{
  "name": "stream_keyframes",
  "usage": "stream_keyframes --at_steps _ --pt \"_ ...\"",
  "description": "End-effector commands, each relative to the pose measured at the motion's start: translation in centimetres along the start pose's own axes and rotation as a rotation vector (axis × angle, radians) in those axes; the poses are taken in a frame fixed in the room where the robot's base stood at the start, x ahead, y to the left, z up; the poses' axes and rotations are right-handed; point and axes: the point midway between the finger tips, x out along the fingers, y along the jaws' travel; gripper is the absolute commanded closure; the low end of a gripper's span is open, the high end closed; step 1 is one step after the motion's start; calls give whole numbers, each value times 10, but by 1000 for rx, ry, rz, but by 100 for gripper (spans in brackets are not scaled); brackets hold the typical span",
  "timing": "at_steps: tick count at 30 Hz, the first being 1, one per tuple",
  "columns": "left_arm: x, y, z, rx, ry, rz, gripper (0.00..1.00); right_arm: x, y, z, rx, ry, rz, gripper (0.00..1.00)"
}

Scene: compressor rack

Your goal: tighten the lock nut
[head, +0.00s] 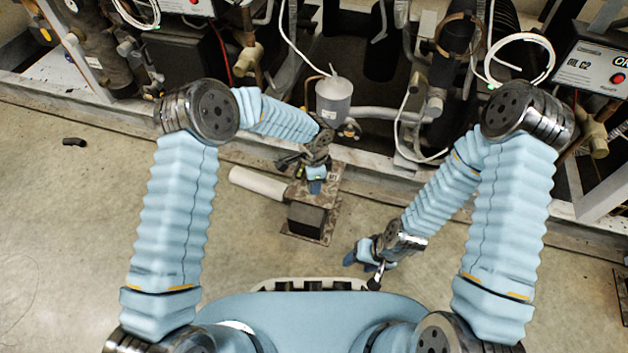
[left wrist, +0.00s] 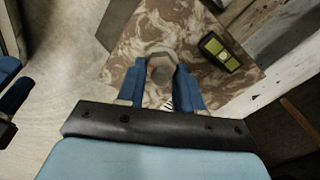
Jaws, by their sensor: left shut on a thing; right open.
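The lock nut (left wrist: 160,64) is a grey-brown hexagonal piece seen end-on in the left wrist view, in front of a mottled brown plate. My left gripper (left wrist: 164,86) is shut on it, with one blue finger on each side. In the head view my left gripper (head: 315,177) is over the mottled stand (head: 330,186), and the nut is hidden there by the gripper and arm. My right gripper (head: 366,268) is open and empty, low over the floor near my base. How tight the nut is cannot be seen.
A black block (head: 306,219) sits at the stand's near side. A white cylinder (head: 258,184) lies to its left. A small yellow-green two-pane piece (left wrist: 219,49) is right of the nut. The compressor rack's rail (head: 365,160) runs behind. The left floor is mostly clear.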

Motion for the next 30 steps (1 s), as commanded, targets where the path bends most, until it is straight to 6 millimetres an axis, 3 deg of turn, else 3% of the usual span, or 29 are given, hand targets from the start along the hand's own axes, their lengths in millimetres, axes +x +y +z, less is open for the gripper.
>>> stream_keyframes --at_steps 12,29,30 --pt "0 1 0 191 -1 1 95 0 0 0 0 0 0 44" --pt "0 1 0 220 -1 0 95 0 0 0 0 0 0 44" --pt "0 1 0 220 -1 0 60 0 0 0 0 0 0 44"
